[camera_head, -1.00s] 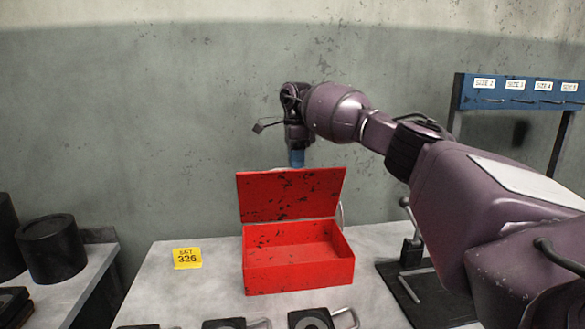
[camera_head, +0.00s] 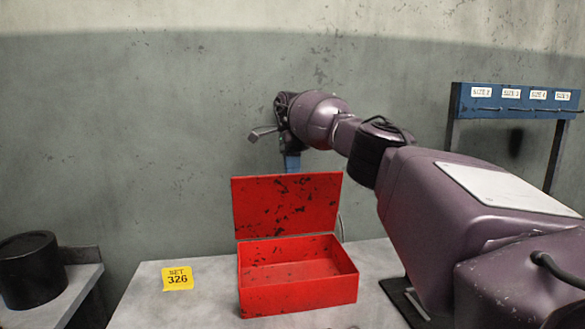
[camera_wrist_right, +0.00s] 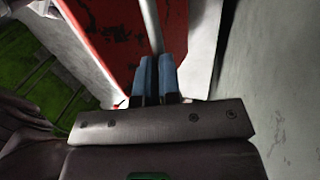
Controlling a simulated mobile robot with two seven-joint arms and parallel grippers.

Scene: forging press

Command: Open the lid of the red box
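The red box (camera_head: 300,294) stands on the table with its hollow facing up; its inside looks empty. Its red lid (camera_head: 287,205) is open, standing roughly upright at the back edge. My right gripper (camera_head: 292,163) is at the lid's top edge, with its blue fingers partly hidden behind the lid. In the right wrist view the two blue fingers (camera_wrist_right: 158,75) are close together, beside a red scuffed surface (camera_wrist_right: 105,35) and a light grey bar. I see nothing held between them; contact with the lid is unclear. My left gripper is not in view.
A yellow tag reading 326 (camera_head: 178,279) lies left of the box on the grey table (camera_head: 210,300). A black cylinder (camera_head: 31,270) stands on another surface at left. A blue labelled rack (camera_head: 515,98) stands at right. The wall is close behind the lid.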

